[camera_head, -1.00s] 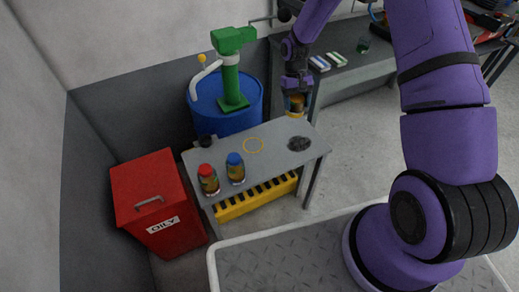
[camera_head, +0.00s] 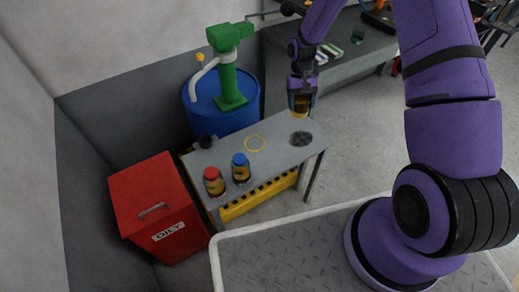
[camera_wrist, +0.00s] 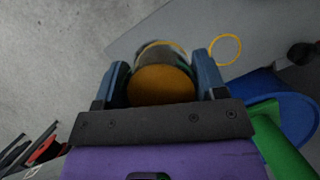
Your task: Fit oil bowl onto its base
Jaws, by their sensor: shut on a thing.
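My gripper (camera_head: 302,96) is shut on the oil bowl (camera_head: 300,106), an amber and dark round cup. I hold it above the grey table's (camera_head: 214,157) back right end, near a dark round patch (camera_head: 301,139). In the wrist view the bowl (camera_wrist: 161,85) sits between both blue fingers (camera_wrist: 162,82), with its orange round face towards the camera. A yellow ring (camera_head: 254,143) lies flat on the table to the left. A small black fitting (camera_head: 207,141) is at the table's back left edge. I cannot tell which thing is the base.
A red-capped jar (camera_head: 214,182) and a blue-capped jar (camera_head: 240,169) stand at the table's front left. A blue drum (camera_head: 203,113) with a green pump (camera_head: 229,78) stands behind. A red bin (camera_head: 157,209) is at left. The table's middle is mostly clear.

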